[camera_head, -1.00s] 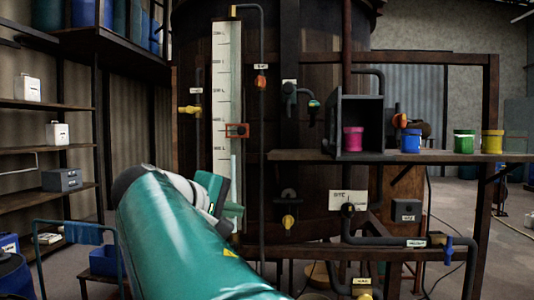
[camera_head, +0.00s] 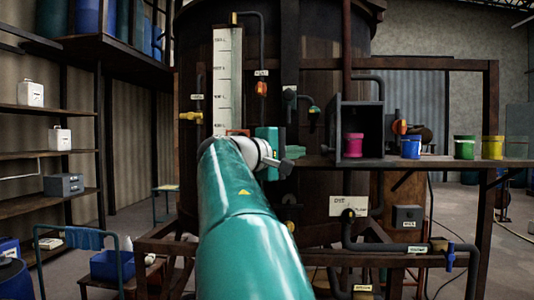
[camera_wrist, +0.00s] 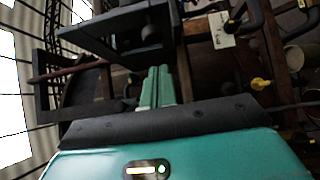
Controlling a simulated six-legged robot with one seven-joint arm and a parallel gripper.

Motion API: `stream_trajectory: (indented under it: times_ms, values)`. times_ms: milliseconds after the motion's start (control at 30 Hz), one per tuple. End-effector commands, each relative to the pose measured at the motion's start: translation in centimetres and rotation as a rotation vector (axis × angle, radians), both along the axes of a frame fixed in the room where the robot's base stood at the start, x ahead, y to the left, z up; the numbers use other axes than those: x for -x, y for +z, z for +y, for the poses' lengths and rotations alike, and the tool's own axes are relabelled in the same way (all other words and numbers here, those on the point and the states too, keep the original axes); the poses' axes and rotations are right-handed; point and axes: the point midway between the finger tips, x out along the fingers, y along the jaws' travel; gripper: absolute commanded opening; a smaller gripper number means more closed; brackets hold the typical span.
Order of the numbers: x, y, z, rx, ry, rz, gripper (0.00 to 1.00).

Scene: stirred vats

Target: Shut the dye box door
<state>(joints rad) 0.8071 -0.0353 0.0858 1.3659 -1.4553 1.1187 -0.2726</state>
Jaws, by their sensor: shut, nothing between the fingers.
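The dye box (camera_head: 362,114) is a dark box on the shelf, with its front open towards me and a pink pot (camera_head: 354,146) inside. A dark panel (camera_head: 338,130) stands along its left edge; I cannot tell surely whether this is the door. My gripper (camera_head: 300,152) is left of the box, about level with its lower part, pointing right, with a gap between. In the wrist view the green fingers (camera_wrist: 157,70) are together and empty, and dark box-like panels (camera_wrist: 120,30) show beyond them.
The shelf (camera_head: 430,162) carries blue (camera_head: 411,146), green (camera_head: 464,147) and yellow (camera_head: 492,147) pots to the right of the box. A large vat with a gauge (camera_head: 228,80), pipes and valves stands behind my arm. A sign (camera_head: 349,206) hangs below the shelf.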

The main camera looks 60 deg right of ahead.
Motion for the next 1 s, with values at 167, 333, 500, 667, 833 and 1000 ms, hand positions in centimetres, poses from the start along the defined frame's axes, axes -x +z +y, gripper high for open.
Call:
stream_trajectory:
  times_ms: [167,333,500,667,833,1000]
  values:
    - [2.2,0.2,-1.0,0.001,-0.001,-0.002,0.00]
    - [2.8,0.1,-1.4,0.000,0.001,-0.001,0.00]
    - [2.8,0.1,-1.4,0.001,0.001,-0.001,0.00]
    - [2.8,0.1,-1.4,0.001,0.003,-0.001,0.00]
    - [3.3,0.2,-1.3,0.002,0.025,-0.001,0.00]
    - [4.3,0.2,-1.4,0.002,0.085,-0.003,0.00]
